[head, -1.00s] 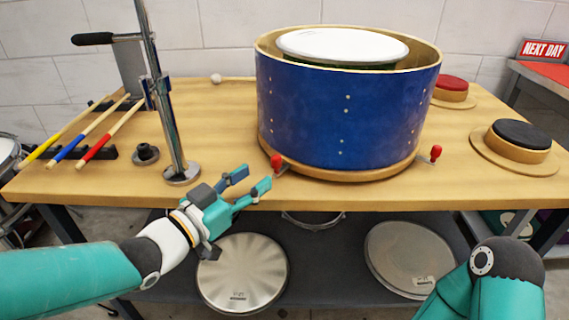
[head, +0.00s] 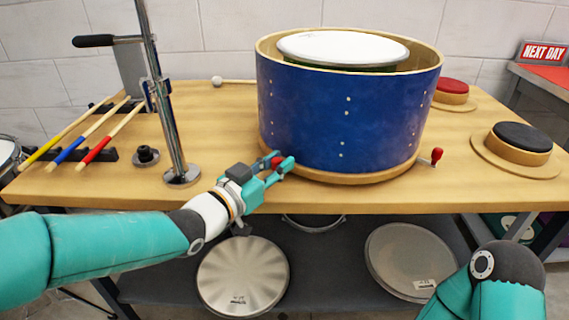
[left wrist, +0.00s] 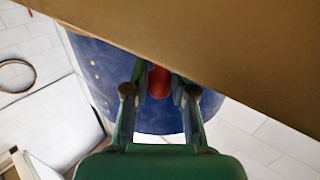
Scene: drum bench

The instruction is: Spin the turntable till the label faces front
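The blue drum shell (head: 385,118) stands on a round wooden turntable (head: 345,179) near the middle of the bench. Small light studs dot the drum's facing side, and no label shows there. A red knob (head: 276,158) sits at the turntable's left front and another red knob (head: 437,154) at its right. My left gripper (head: 283,161) is at the left knob, its fingers on either side. The left wrist view shows the knob (left wrist: 159,82) between the fingertips (left wrist: 159,76); I cannot tell whether they press on it. My right gripper is out of view.
A metal stand (head: 181,174) and a black knob (head: 147,154) stand left of the drum, beside several drumsticks (head: 98,122). Round pads with a black top (head: 522,136) and a red top (head: 452,85) lie to the right. Silver drums rest on the lower shelf.

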